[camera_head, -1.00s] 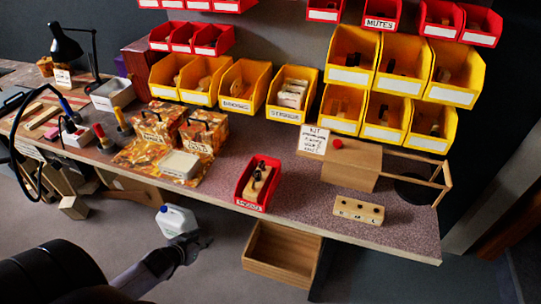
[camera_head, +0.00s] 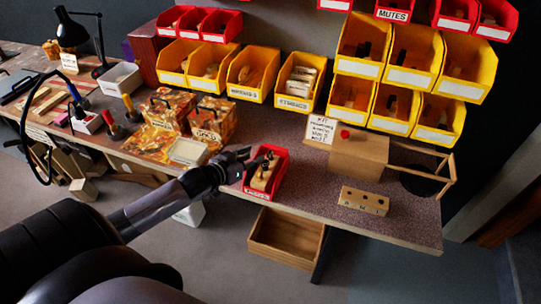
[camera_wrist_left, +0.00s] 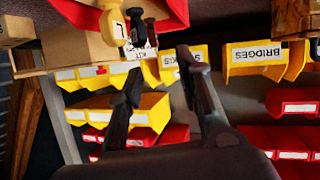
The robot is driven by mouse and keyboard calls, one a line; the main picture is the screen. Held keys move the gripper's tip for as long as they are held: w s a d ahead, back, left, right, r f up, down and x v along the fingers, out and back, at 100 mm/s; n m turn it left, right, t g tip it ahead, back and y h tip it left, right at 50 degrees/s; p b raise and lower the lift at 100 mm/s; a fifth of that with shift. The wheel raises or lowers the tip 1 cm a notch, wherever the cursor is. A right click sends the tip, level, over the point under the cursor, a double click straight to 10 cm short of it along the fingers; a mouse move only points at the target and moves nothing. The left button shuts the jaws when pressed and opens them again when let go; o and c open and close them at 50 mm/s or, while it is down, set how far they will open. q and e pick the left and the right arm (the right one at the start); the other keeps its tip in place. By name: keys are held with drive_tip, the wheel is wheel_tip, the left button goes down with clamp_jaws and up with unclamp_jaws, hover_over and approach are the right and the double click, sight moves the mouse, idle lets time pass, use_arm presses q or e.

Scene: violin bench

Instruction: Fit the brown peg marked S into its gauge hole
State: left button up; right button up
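A red bin (camera_head: 279,161) at the front edge of the bench holds a light wooden block (camera_head: 261,178) with dark pegs. In the left wrist view, peg ends hang at the top: a pale yellow one marked L (camera_wrist_left: 118,27) and a dark brown one (camera_wrist_left: 136,24) beside it. I cannot read an S on any peg. The wooden gauge block (camera_head: 364,200) with several dark holes lies to the right on the bench. My left gripper (camera_head: 242,160) is just left of the red bin. Its fingers (camera_wrist_left: 158,62) are apart with nothing between them.
A wooden box (camera_head: 359,157) with a red knob stands behind the gauge block. Yellow bins (camera_head: 297,82) line the back. A pale tray (camera_head: 188,151) and patterned boxes are left of the gripper. An open wooden drawer (camera_head: 285,238) is below the bench edge.

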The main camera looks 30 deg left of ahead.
sight(269, 151)
use_arm(q)
drive_tip(key=x, duration=0.4)
drive_tip(key=shift+w, duration=0.1)
drive_tip(key=shift+d+f+p+x, duration=0.15)
drive_tip(key=shift+p+x, duration=0.15)
drive_tip(key=shift+x, duration=1.1)
drive_tip(key=shift+d+f+p+x, duration=0.1)
drive_tip(key=shift+d+p+x, duration=0.15)
drive_tip(key=shift+x, duration=1.15)
drive_tip(key=shift+s, duration=0.25)
drive_tip(key=shift+c, duration=0.6)
clamp_jaws()
